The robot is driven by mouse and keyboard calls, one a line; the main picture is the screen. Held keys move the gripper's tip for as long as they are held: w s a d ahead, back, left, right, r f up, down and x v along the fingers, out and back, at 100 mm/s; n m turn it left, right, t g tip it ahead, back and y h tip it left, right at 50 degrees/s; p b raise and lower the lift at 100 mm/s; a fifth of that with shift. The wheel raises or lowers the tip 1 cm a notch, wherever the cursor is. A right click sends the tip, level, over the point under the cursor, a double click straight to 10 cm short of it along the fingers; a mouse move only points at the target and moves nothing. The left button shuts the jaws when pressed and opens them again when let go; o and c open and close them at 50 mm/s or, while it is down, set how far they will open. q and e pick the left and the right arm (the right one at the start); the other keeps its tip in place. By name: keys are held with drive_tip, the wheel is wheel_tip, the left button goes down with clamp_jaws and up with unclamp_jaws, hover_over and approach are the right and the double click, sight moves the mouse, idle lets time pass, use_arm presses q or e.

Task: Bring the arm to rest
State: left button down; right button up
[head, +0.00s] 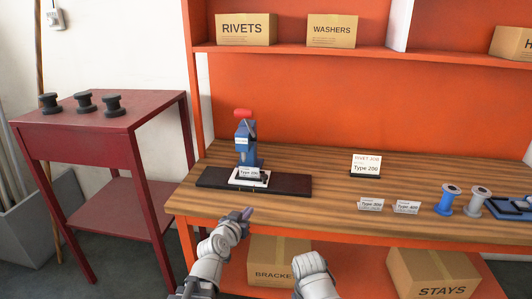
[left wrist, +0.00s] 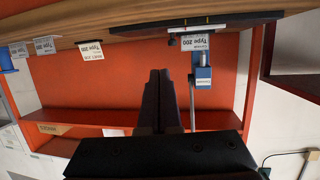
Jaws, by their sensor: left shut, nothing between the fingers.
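My left gripper (head: 247,213) is at the front edge of the wooden bench (head: 330,222) in the head view, before the blue press. In the left wrist view, its two dark fingers (left wrist: 160,82) lie together with nothing between them. Part of my right arm shows at the bottom middle of the head view, but its fingers do not show. The blue press (head: 245,145) with a red handle stands upright on a dark base plate (head: 290,185). A Type 200 card is at its front. The press also shows upside down in the left wrist view (left wrist: 203,78).
A rivet job card (head: 366,164) reads Type 200. Two small cards (head: 370,205), a blue spool (head: 448,199) and a grey spool (head: 478,200) stand along the bench's right side. A red side table (head: 80,120) holds three dark spools. The bench's middle is mostly clear.

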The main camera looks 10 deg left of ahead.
use_arm(q)
drive_tip(key=s+d+f+m+g+h+p, duration=0.2)
drive_tip(key=s+d+f+g, duration=0.3)
drive_tip(key=d, duration=0.4)
drive_tip(key=s+f+g+y+p, duration=0.2)
drive_tip(key=s+g, duration=0.3)
drive_tip(key=s, duration=0.4)
drive_tip(key=s+f+g+y+p, duration=0.1)
drive_tip(key=s+g+y, duration=0.3)
drive_tip(key=s, duration=0.5)
drive_tip(key=shift+s+a+f+g+p, duration=0.3)
drive_tip(key=shift+f+g+p, duration=0.1)
drive_tip(key=shift+f+g, duration=0.15)
